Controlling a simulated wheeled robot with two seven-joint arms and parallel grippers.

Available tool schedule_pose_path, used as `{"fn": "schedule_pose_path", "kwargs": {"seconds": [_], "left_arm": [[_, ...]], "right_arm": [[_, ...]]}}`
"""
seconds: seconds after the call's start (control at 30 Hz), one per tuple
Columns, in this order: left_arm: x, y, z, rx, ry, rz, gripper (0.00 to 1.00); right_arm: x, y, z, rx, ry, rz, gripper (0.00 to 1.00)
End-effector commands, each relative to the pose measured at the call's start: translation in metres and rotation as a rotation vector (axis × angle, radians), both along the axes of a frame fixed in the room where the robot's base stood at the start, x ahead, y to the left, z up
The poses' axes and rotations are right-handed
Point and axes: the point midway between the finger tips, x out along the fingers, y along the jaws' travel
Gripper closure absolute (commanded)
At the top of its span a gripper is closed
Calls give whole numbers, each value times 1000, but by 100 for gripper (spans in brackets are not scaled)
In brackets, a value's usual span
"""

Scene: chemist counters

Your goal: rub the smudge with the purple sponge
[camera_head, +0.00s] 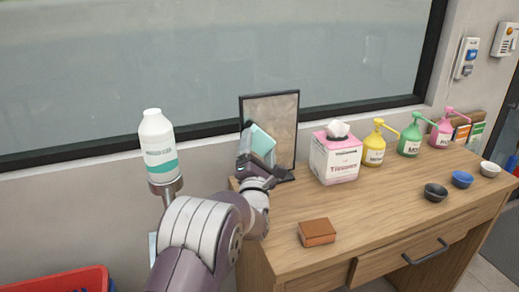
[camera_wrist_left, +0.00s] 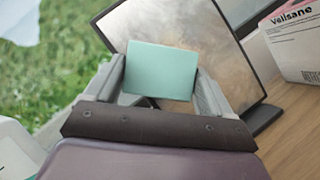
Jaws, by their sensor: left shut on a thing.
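My left gripper (camera_head: 256,150) is shut on a teal block-shaped sponge (camera_head: 262,141). In the left wrist view the sponge (camera_wrist_left: 160,70) sits between both fingers. No purple sponge shows in either view. A dark-framed mirror (camera_head: 284,112) stands upright at the left end of the counter, behind the sponge. Its face looks brownish and cloudy, and a tan smear (camera_wrist_left: 228,70) shows on it in the left wrist view. The sponge is in front of the mirror's left part; I cannot tell whether it touches. My right gripper is not in view.
A brown-orange block (camera_head: 317,232) lies on the wooden counter (camera_head: 370,215). A tissue box (camera_head: 336,158), several pump bottles and small bowls stand to the right. A white bottle (camera_head: 158,147) is on a stand at left. The counter's front middle is clear.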

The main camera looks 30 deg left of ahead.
Motion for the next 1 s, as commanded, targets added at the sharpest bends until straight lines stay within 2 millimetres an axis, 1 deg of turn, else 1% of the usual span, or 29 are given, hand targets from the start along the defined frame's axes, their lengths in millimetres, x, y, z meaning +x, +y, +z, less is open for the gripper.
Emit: {"fn": "schedule_pose_path", "kwargs": {"seconds": [0.33, 1.0], "left_arm": [[0, 0, 0, 0, 0, 0, 41], [9, 10, 0, 1, 0, -1, 41]], "right_arm": [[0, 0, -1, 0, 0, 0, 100], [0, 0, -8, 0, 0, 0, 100]]}}
